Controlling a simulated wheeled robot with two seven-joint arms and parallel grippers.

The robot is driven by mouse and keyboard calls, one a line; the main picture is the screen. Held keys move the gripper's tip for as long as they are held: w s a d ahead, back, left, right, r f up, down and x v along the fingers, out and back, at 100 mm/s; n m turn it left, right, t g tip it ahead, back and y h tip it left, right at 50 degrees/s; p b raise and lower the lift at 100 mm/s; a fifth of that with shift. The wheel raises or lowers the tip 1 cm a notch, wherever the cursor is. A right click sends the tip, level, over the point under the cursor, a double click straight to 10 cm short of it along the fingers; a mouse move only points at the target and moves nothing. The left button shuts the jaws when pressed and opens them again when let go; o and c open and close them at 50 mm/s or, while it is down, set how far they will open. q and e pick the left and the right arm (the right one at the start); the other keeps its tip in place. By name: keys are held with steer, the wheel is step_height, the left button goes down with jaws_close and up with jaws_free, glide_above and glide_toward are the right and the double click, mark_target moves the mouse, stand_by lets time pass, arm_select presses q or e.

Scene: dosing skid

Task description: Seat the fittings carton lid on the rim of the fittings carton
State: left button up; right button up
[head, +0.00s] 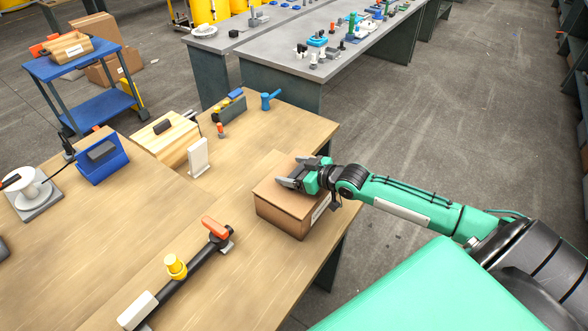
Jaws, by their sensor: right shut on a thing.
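The fittings carton (282,219) is a brown cardboard box with a white label on its right side. It stands near the right edge of the wooden table. The brown carton lid (283,200) appears as the flat panel over the carton's top; I cannot tell whether it touches the rim all round. My right gripper (292,173) reaches in from the right and is shut on the lid at its far side. The fingers and wrist hide part of the lid and the far rim. My left gripper is not in view.
A black pipe with an orange-handled valve (215,228) and yellow cap lies left of the carton. A white block (198,158), a wooden box (168,138) and a blue bin (103,155) stand farther left. Bare tabletop lies around the carton; the floor drops off at right.

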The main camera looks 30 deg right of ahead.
steer(key=shift+f, duration=0.55)
steer(key=o, duration=0.9)
steer(key=shift+o, duration=0.2)
step_height(320, 180, up, 3)
steer(key=b, duration=0.2)
glide_above(322, 191)
steer(key=shift+r, duration=0.15)
steer(key=shift+v, duration=1.85)
steer(key=shift+r, duration=0.1)
